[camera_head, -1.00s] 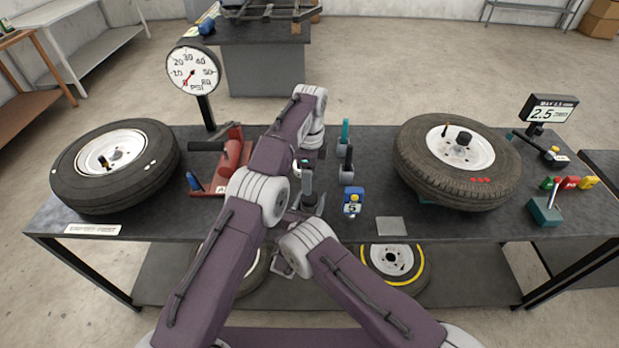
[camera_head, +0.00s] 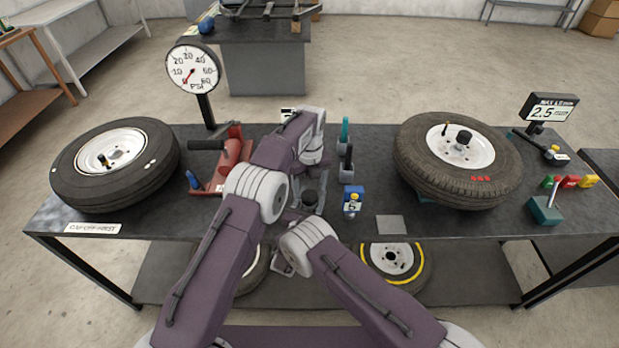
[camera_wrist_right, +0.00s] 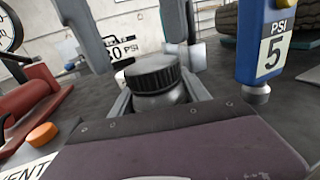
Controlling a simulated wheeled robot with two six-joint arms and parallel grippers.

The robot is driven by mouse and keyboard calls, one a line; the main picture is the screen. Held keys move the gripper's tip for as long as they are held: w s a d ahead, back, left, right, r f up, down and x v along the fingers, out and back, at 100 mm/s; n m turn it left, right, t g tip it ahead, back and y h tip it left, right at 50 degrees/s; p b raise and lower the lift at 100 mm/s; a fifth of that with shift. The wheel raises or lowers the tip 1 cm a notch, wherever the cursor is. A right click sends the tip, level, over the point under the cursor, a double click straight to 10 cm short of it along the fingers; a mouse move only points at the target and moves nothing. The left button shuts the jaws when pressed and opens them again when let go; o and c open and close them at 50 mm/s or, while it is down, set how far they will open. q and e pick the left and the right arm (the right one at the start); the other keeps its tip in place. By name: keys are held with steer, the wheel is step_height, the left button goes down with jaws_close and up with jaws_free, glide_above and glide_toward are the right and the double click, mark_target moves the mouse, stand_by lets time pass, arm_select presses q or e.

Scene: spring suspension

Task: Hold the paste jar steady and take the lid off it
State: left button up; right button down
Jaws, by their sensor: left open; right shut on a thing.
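The paste jar (camera_wrist_right: 160,99) is a dark grey jar, upright between the fingers of my right gripper (camera_wrist_right: 158,93), which is shut on it. Its black ribbed lid (camera_wrist_right: 151,72) sits on top of the jar; I cannot tell whether it is loosened. In the head view the lid (camera_head: 309,197) shows as a dark round top at the table's front middle. My left gripper (camera_wrist_right: 138,46) is open, its grey fingers just behind and above the lid, apart from it. In the head view my left forearm hides most of that gripper.
A blue PSI 5 block (camera_head: 352,202) stands close right. Tyres (camera_head: 70,175) (camera_head: 480,185) flank the work area. A flat grey plate (camera_head: 390,225) lies front right.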

arm_select(q)
steer(key=shift+f, duration=1.15)
jaws_close()
steer(key=n, duration=1.3)
steer(key=shift+n, duration=0.4)
steer(key=n, duration=0.9)
steer(key=shift+r+n, duration=0.1)
steer(key=shift+n, duration=0.2)
steer(key=n, duration=1.9)
steer(key=shift+n, duration=0.3)
steer(key=n, duration=0.5)
steer(key=shift+n, duration=0.4)
steer(key=n, duration=0.5)
steer(key=shift+r, duration=0.1)
